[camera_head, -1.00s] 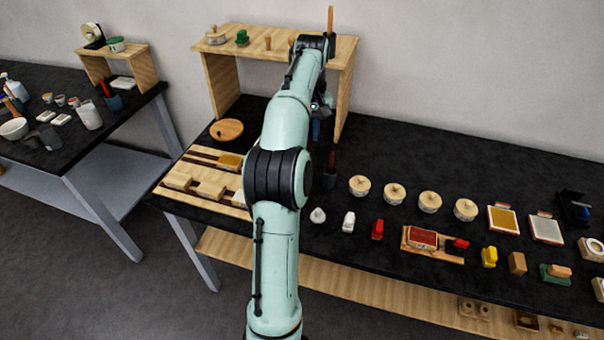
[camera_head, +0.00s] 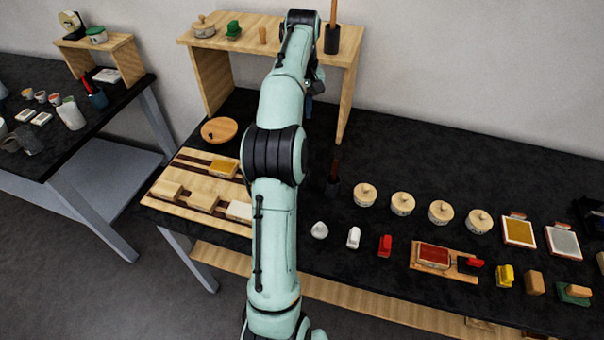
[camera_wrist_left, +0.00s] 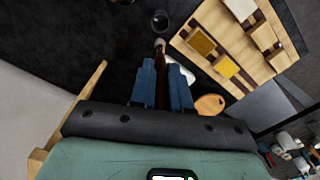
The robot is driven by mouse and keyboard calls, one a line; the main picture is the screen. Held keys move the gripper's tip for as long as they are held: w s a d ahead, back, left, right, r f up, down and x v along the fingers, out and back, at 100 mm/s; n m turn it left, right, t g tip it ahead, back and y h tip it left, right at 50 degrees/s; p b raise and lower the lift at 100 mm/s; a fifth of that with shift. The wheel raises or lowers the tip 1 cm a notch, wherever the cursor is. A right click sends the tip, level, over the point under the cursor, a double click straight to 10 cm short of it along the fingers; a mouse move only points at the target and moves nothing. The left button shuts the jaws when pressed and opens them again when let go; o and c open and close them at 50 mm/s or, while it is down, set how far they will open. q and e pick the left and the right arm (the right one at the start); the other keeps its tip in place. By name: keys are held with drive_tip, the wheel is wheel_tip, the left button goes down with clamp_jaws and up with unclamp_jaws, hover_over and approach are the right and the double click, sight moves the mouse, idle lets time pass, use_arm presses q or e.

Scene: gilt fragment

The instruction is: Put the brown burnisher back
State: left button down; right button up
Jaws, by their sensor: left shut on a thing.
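My left gripper (camera_wrist_left: 161,85) is shut on the brown burnisher (camera_wrist_left: 160,62), a dark brown stick with a pale tip, in the left wrist view. The burnisher sticks out beyond the blue fingers, toward a dark cup (camera_wrist_left: 160,20) on the table, and looks apart from it. In the head view my left arm reaches up to the shelf and hides most of the gripper and the burnisher. The dark cup (camera_head: 332,187) stands on the black table there, with a dark reddish-brown stick (camera_head: 335,165) showing above it. My right gripper is not in view.
A wooden shelf (camera_head: 350,62) bears a dark holder (camera_head: 331,40) with an upright brown stick, and jars. Lidded pots (camera_head: 402,203) and small coloured items crowd the right.

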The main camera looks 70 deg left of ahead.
use_arm(q)
wheel_tip(320, 180, down, 19)
drive_tip(key=b, duration=0.2)
drive_tip(key=shift+f+b, duration=0.15)
drive_tip(key=shift+b, duration=0.15)
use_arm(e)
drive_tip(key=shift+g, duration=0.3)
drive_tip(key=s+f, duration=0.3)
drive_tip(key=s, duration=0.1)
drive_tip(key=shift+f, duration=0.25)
use_arm(q)
drive_tip(key=shift+d+f, duration=0.1)
drive_tip(key=c, duration=1.5)
unclamp_jaws()
drive_tip(key=shift+f, duration=0.1)
drive_tip(key=o, duration=0.4)
